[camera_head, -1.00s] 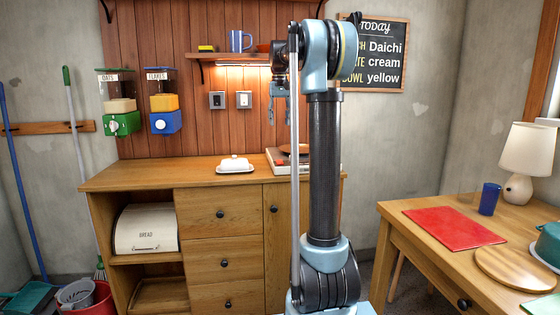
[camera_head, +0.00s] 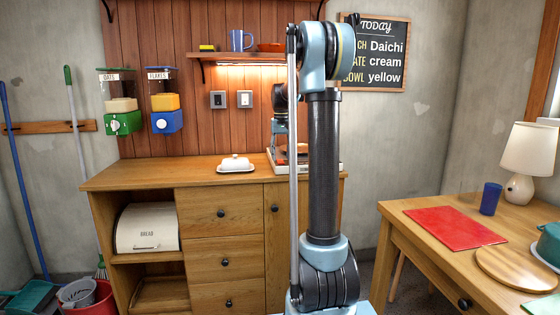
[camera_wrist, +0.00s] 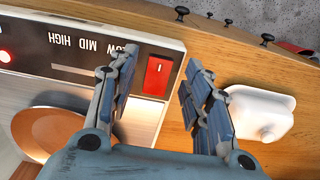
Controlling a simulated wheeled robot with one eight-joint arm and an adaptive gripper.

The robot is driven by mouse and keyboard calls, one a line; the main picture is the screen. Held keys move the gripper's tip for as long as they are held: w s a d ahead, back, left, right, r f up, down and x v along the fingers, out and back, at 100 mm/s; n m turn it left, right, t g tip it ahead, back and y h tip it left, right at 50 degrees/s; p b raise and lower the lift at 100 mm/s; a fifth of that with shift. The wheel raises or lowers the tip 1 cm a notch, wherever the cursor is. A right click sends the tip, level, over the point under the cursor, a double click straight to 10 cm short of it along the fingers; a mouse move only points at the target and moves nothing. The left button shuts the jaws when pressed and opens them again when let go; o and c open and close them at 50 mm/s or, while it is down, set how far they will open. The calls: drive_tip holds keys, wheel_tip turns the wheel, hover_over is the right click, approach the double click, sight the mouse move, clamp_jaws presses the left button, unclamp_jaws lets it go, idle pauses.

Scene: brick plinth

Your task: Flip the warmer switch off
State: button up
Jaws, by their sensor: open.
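The plate warmer stands at the right end of the wooden sideboard, partly behind my arm in the head view (camera_head: 336,170). In the wrist view its front panel (camera_wrist: 90,46) bears the words LOW, MID and HIGH, a lit red lamp (camera_wrist: 5,57) and a red rocker switch (camera_wrist: 158,76). My gripper (camera_wrist: 160,62) is open and empty, with one finger to each side of the red switch in this view. I cannot tell whether a finger touches the panel. An orange-brown plate (camera_wrist: 45,132) lies on the warmer, partly hidden by my gripper.
A white butter dish (camera_head: 235,163) stands on the sideboard (camera_head: 145,177) left of the warmer; the wrist view shows it beside my right-hand finger. Two wall switches (camera_head: 218,100) (camera_head: 243,99) are above. A shelf (camera_head: 225,58) holds a blue mug (camera_head: 240,41).

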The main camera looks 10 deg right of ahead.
drive_tip(key=shift+f, duration=1)
drive_tip(key=c, duration=1.1)
drive_tip(key=shift+o, duration=0.2)
drive_tip(key=shift+w+r+g, duration=0.15)
drive_tip(key=shift+w+g, duration=0.1)
drive_tip(key=shift+g, duration=0.6)
drive_tip(key=shift+w+r+g, duration=0.1)
drive_tip(key=shift+w+g, duration=0.15)
drive_tip(key=shift+g, duration=0.6)
